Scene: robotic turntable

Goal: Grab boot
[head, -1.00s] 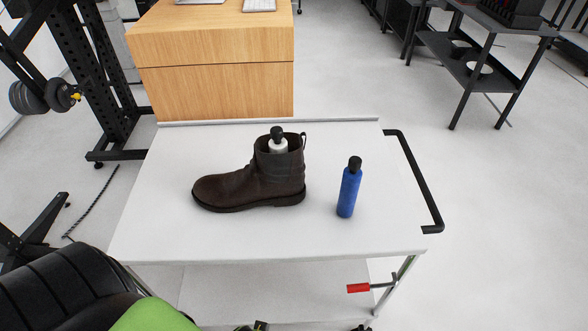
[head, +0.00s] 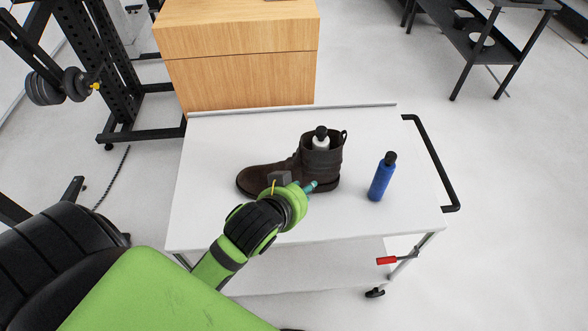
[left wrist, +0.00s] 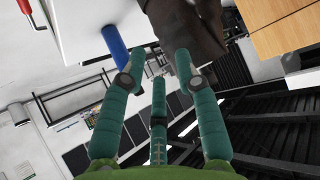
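A dark brown boot (head: 322,165) stands upright on a white cart top (head: 225,140), toe to the left. Its lower middle is partly hidden behind my left gripper in the head view. The boot also shows at the top of the left wrist view (left wrist: 190,30). My left gripper (head: 310,187) is at the near side of the boot, its teal fingers pointing right. In the left wrist view the fingers (left wrist: 158,68) are spread and empty, with the boot beyond them. I cannot tell whether they touch it. My right gripper is not in view.
A white bottle with a black cap (head: 321,141) shows at the boot's opening; I cannot tell whether it is inside or behind. A blue bottle (head: 381,178) stands right of the boot. A black handle (head: 437,160) edges the cart's right side. A wooden cabinet (head: 240,75) is behind.

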